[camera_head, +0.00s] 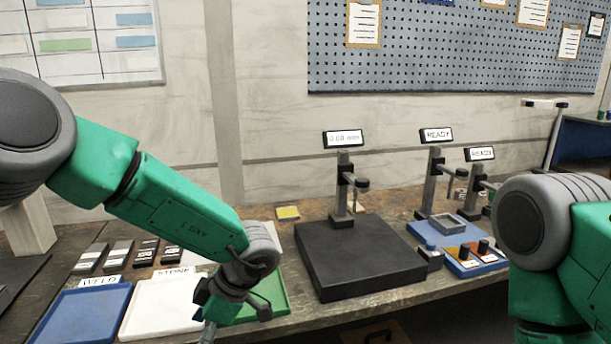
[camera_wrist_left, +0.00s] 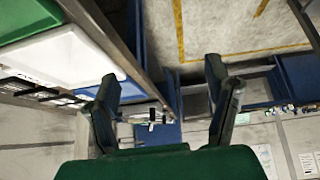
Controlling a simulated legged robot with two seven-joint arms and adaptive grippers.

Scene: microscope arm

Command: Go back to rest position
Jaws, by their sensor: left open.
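My left arm comes in from the left in the head view. Its gripper (camera_head: 234,303) hangs at the front edge of the bench, over the green tray and the right end of the white tray. In the left wrist view the two dark fingers of this gripper (camera_wrist_left: 165,95) are spread apart with nothing between them. My right arm shows only as its upper links at the right edge of the head view. Its gripper is out of the picture.
The bench holds a blue tray (camera_head: 84,314), a white tray (camera_head: 160,305), a green tray (camera_head: 274,288) and a black microscope base (camera_head: 360,255) with a stand. Two smaller stands with READY displays (camera_head: 436,134) are farther right. Open floor (camera_wrist_left: 215,35) shows in the wrist view.

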